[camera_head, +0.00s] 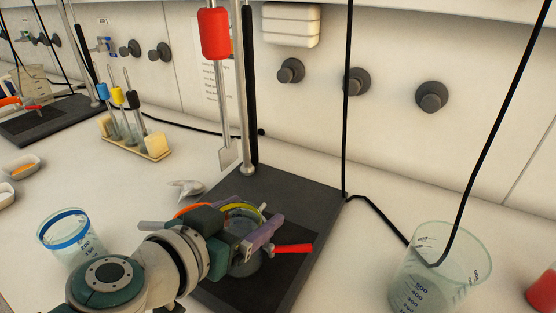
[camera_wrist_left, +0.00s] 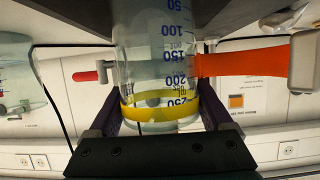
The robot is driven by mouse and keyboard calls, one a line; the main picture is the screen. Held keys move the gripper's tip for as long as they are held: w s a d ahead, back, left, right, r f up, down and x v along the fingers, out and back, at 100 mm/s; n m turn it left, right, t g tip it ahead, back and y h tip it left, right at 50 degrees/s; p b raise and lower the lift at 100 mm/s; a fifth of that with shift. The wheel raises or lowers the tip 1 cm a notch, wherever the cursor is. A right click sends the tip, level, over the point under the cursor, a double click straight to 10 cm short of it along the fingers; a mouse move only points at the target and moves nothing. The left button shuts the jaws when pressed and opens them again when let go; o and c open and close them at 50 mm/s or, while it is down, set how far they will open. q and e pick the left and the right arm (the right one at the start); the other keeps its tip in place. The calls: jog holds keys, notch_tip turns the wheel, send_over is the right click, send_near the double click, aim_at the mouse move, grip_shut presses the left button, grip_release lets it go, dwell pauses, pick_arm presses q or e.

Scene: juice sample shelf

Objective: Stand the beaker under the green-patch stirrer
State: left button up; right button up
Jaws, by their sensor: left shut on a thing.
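My left gripper (camera_head: 252,235) is shut on a clear beaker with a yellow band (camera_head: 243,213). In the left wrist view the beaker (camera_wrist_left: 155,50) shows blue graduations and the yellow band (camera_wrist_left: 160,105) between the fingers. The beaker is over the dark base plate (camera_head: 310,195) of a stand, close to an orange strap (camera_wrist_left: 240,63) and a red handle (camera_head: 293,248). A stirrer with a red body (camera_head: 214,33) hangs above, its paddle (camera_head: 228,155) above and behind the beaker. I see no green patch on this stirrer. Whether the beaker touches the plate is hidden.
A blue-banded beaker (camera_head: 65,245) stands at front left, a large beaker (camera_head: 440,275) at right. A rack (camera_head: 135,140) with coloured-top tools is behind. Another dark stand base (camera_head: 45,120) is at far left. Black cables run around the near stand.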

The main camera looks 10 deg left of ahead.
dwell(0.4)
pick_arm(q)
jog(key=o, duration=1.5)
jog(key=shift+f, duration=0.1)
